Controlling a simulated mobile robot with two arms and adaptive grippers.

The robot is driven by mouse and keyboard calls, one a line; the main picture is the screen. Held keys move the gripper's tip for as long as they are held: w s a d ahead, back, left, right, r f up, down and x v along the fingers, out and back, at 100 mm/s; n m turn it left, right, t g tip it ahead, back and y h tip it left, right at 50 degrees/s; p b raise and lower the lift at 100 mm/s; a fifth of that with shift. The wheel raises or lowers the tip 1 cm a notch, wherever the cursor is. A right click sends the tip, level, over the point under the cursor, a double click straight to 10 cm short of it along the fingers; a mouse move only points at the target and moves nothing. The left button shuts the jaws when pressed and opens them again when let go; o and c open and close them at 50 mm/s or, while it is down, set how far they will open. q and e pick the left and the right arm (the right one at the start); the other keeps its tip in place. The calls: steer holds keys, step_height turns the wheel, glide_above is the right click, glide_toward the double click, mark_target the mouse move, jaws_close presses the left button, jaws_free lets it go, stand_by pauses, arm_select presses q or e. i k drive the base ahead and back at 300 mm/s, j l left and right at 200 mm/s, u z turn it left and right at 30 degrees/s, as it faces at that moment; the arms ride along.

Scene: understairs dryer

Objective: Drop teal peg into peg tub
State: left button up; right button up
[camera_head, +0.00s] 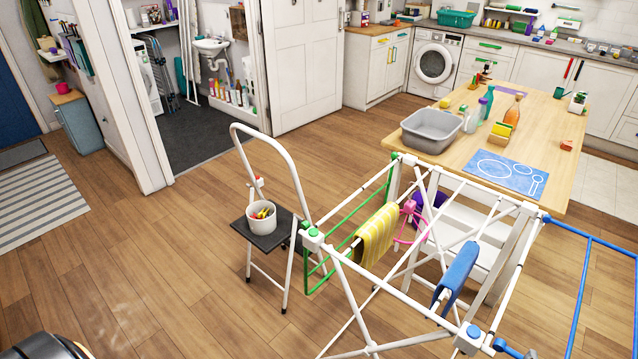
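The peg tub (261,220) is a small white round tub with several coloured pegs in it. It stands upright on the dark top step of a white step stool (267,240), left of the drying rack. I cannot make out a separate teal peg in this view; the pegs in the tub are too small to tell apart clearly. Neither of my grippers can be made out in this view.
A white drying rack (345,277) with green and blue fittings fills the lower right, holding a yellow cloth (376,235) and a blue cloth (456,274). Behind it, a wooden table (455,154) bears a grey basin (432,139). The wooden floor at left is open.

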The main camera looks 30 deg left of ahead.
mark_target(270, 213)
steer(key=j+z, duration=0.45)
steer(key=j, duration=2.15)
steer(key=i+j+z, duration=0.1)
steer(key=j+z, duration=0.2)
steer(key=j, duration=1.15)
steer(key=j+z, duration=0.35)
steer(key=j, duration=1.1)
steer(key=i+j, duration=0.15)
steer(key=j, duration=0.15)
steer(key=i+j, duration=0.15)
steer(key=j, duration=0.15)
steer(key=i+j, duration=0.15)
steer(key=j, duration=0.15)
